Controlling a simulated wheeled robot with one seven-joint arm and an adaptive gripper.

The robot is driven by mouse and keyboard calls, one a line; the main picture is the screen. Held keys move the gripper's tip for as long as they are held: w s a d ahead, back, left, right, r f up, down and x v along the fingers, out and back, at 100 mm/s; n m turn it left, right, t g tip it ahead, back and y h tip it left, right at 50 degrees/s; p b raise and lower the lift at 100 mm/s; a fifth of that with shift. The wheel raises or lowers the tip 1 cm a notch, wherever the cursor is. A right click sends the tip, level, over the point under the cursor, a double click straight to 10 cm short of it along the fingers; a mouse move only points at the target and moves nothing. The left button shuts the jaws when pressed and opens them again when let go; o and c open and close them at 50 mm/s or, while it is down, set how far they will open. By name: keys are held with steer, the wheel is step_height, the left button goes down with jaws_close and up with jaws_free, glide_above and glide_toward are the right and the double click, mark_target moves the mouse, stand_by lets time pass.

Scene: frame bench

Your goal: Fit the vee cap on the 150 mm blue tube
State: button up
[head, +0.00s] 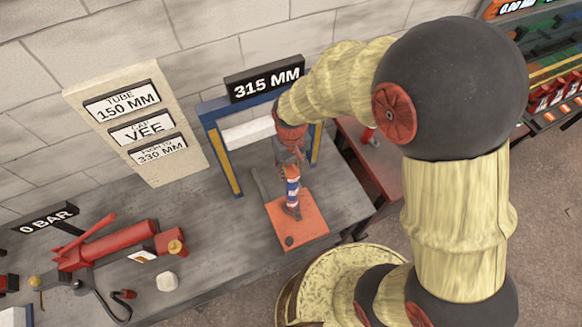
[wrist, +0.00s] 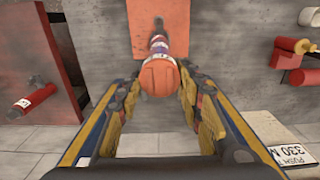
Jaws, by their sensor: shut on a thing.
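An orange-red rounded piece, cap-like (wrist: 159,76), is between my fingers in the wrist view; I cannot make out a vee in it. In the head view my gripper (head: 289,158) points down and is shut on this piece (head: 292,171). It is in line with a slim upright tube with blue, white and red bands (head: 292,189), which shows beyond it in the wrist view (wrist: 159,43). The tube stands over an orange plate (head: 310,230). I cannot tell whether the piece is seated on the tube. My gripper (wrist: 158,95) hides part of the joint.
A blue and yellow frame (head: 222,155) rises behind the plate, with a 315 MM display (head: 264,85). A card board (head: 185,165) reads tube 150, cap vee, 330 mm. A red pump (head: 115,245) lies left. A red-topped table (head: 388,170) stands right.

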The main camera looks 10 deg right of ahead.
mark_target(291, 170)
steer(key=shift+f+b, duration=0.5)
steer(key=shift+f, duration=0.3)
steer(key=o, duration=1.3)
step_height(291, 170, up, 12)
steer(key=shift+r, duration=0.1)
